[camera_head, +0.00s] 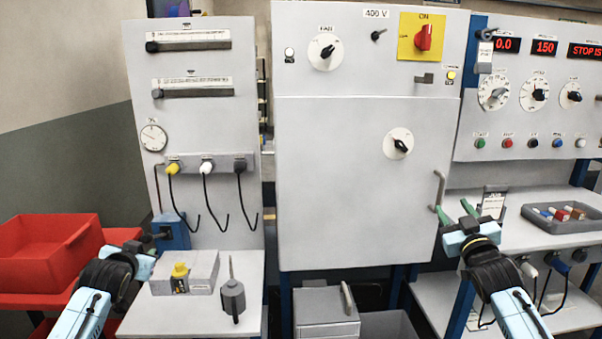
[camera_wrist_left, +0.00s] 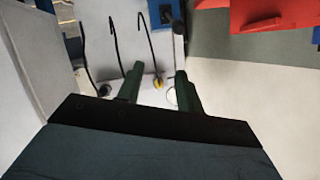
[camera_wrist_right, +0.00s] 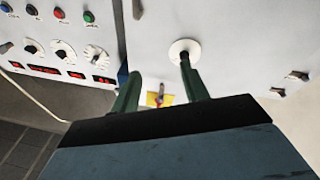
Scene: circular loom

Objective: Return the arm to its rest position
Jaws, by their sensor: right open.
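My left gripper (camera_wrist_left: 158,80) is open and empty in the left wrist view, with its two green fingers apart. In the head view the left gripper (camera_head: 146,252) is in front of the lower left panel, near the red bin; its fingers are hard to make out there. My right gripper (camera_head: 454,210) is open and empty in front of the right edge of the large cabinet door (camera_head: 340,200), near the door's handle (camera_head: 439,190). The right wrist view also shows its two green fingers apart (camera_wrist_right: 160,80), with a black knob on a white dial (camera_wrist_right: 185,52) beyond them.
A red bin (camera_head: 45,255) stands at the far left. A grey box with a yellow cap (camera_head: 181,278) and a dark grey spouted tool (camera_head: 232,296) sit on the left shelf. A grey tray (camera_head: 565,222) of coloured pieces is on the right shelf. A grey drawer unit (camera_head: 325,310) stands below the cabinet.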

